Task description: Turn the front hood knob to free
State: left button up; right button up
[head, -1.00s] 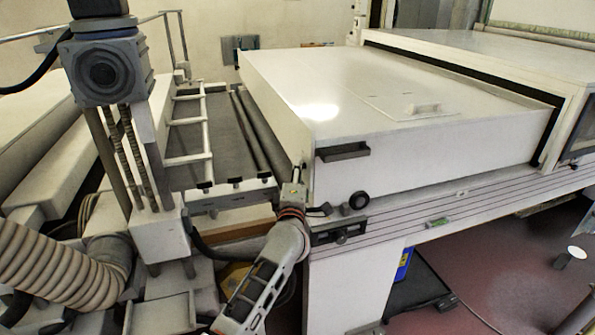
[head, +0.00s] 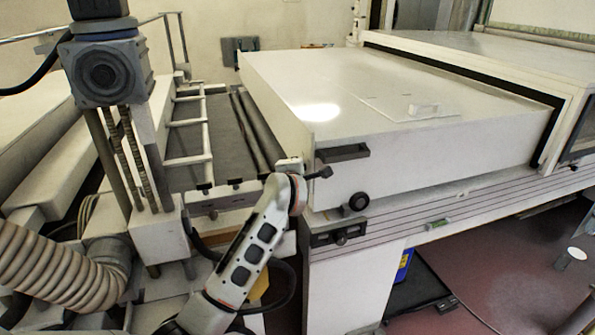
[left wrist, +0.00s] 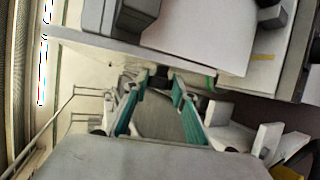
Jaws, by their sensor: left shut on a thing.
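The front hood knob (head: 359,201), round and black, sits low on the front of the white hood (head: 430,165). I cannot read its setting. A second small dark knob (head: 341,237) sits on a black plate below. My left gripper (head: 322,173) is at the hood's left front corner, above and left of the round knob and apart from it. In the left wrist view its teal fingers (left wrist: 161,80) converge at the tips. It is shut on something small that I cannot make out. My right gripper is out of view.
A black handle (head: 343,152) juts from the hood front just above my left gripper. The striped rail (head: 480,195) runs below the hood. A roller bed (head: 232,135) lies to the left, with a ribbed hose (head: 60,262) lower left.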

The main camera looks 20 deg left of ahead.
pick_arm(q)
jog(key=g, duration=0.1)
jog(key=n+g+h, duration=0.1)
jog(key=g, duration=0.1)
jog(key=shift+w+a+r, duration=0.1)
jog(key=shift+w+r, duration=0.05)
jog(key=shift+r, duration=0.2)
jog(key=g+h, duration=0.1)
jog(key=n+g+h, duration=0.1)
jog(key=g, duration=0.1)
jog(key=shift+w+a+r, duration=0.1)
jog(key=shift+w+r, duration=0.05)
jog(key=g+h, duration=0.2)
jog(key=g, duration=0.1)
jog(key=shift+w+n, duration=0.1)
jog(key=shift+n, duration=0.2)
jog(key=shift+a+g, duration=0.1)
jog(key=shift+g, duration=0.2)
jog(key=shift+f, duration=0.2)
jog(key=shift+g, duration=0.3)
jog(key=o, duration=1.1)
jog(key=shift+a, duration=0.1)
